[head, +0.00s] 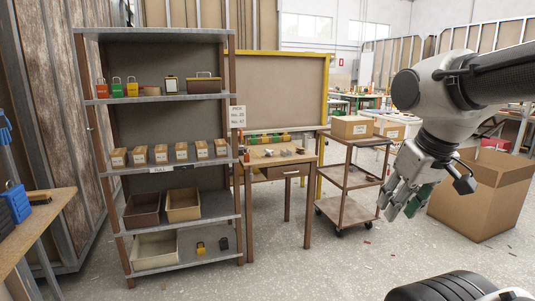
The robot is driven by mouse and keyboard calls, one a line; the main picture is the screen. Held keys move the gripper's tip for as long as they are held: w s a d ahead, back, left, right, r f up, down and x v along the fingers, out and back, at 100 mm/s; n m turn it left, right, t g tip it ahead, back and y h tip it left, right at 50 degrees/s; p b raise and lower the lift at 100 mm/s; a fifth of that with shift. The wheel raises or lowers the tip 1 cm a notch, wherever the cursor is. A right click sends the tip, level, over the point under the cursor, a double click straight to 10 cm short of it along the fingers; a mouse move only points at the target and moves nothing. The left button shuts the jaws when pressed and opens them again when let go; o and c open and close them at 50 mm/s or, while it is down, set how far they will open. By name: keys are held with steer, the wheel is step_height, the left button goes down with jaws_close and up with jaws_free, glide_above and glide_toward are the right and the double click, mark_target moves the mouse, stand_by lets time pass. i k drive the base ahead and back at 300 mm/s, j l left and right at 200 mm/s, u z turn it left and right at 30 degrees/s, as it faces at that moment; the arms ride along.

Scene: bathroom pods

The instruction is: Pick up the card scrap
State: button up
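I cannot single out the card scrap for certain. Several tiny bits lie on the grey concrete floor, among them a reddish one (367,226) near the cart's wheels and others in front of the large cardboard box; they are too small to identify. My gripper (399,207) hangs at the right, pointing down, high above the floor in the picture. A green patch shows beside its fingers; I cannot tell whether it is a part of the gripper or a thing behind or in it. Whether the fingers are open or shut is unclear.
A metal shelf (185,99) with locks, small boxes and bins stands at the left. A wooden workbench (262,160) and a wheeled cart (347,210) stand in the middle. A large open cardboard box (480,205) stands at the right. The floor in front is mostly clear.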

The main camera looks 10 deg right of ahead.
mark_target(300, 150)
steer(key=z, duration=0.45)
steer(key=i+l, duration=0.1)
steer(key=i, duration=3.65)
steer(key=j+u, duration=0.05)
